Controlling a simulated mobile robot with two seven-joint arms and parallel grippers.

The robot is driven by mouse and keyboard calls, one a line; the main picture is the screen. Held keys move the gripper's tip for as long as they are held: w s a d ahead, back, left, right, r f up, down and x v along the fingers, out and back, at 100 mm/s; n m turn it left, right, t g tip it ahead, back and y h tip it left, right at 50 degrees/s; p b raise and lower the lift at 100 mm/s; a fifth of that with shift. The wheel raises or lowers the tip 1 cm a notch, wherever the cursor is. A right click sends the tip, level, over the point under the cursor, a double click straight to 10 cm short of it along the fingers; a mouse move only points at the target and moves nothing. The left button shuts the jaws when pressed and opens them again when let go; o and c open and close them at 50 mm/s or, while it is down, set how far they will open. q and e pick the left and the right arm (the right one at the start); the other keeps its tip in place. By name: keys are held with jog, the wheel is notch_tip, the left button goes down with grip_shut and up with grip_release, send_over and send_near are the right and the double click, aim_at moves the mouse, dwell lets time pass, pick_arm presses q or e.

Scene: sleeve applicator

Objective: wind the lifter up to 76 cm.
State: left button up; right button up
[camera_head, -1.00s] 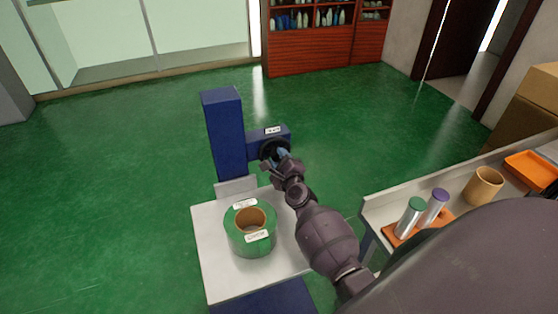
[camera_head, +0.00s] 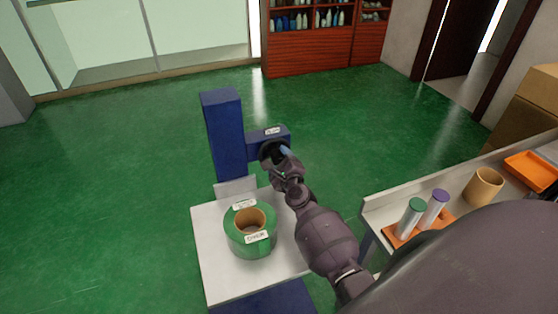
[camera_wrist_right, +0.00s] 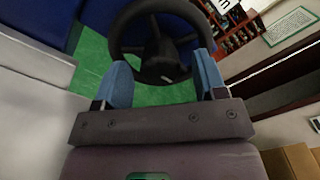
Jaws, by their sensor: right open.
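The lifter has a blue column (camera_head: 223,135) with a side box (camera_head: 268,140) that carries a black handwheel (camera_head: 272,153). In the right wrist view the handwheel (camera_wrist_right: 122,42) shows its rim, spokes and hub. My right gripper (camera_head: 284,155) is at the handwheel; in the right wrist view its two blue fingers (camera_wrist_right: 165,75) are open, with the wheel's lower part seen between and beyond them. I cannot tell whether they touch the rim. The lifter's pale platform (camera_head: 215,262) carries a green roll (camera_head: 262,243) with a brown core and white labels. My left gripper is not in view.
A bench (camera_head: 385,208) at the right holds an orange tray with a green-topped cylinder (camera_head: 411,218) and a purple-topped cylinder (camera_head: 434,208), a tan tube (camera_head: 483,186) and an orange bin (camera_head: 532,170). Green floor left of the lifter is clear.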

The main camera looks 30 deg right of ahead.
jog(key=shift+s, duration=0.3)
jog(key=v, duration=1)
jog(key=shift+s, duration=0.15)
jog(key=s+a+f+n+y, duration=0.1)
jog(key=s+n, duration=0.1)
jog(key=n, duration=0.3)
jog(key=s+a+f+n+g+y, duration=0.1)
jog(key=s+a+f+n, duration=0.1)
jog(key=n, duration=0.3)
jog(key=s+a+f+n+g+y, duration=0.1)
jog(key=s+f+n, duration=0.1)
jog(key=s+n, duration=0.2)
jog(key=shift+a+n+y, duration=0.35)
jog(key=shift+n+y, duration=0.05)
jog(key=shift+n, duration=0.2)
jog(key=s+a+f+n+g, duration=0.3)
jog(key=s+f+n, duration=0.1)
jog(key=s+n, duration=0.7)
jog(key=n, duration=0.3)
jog(key=shift+f+g, duration=0.35)
jog(key=shift+g, duration=0.05)
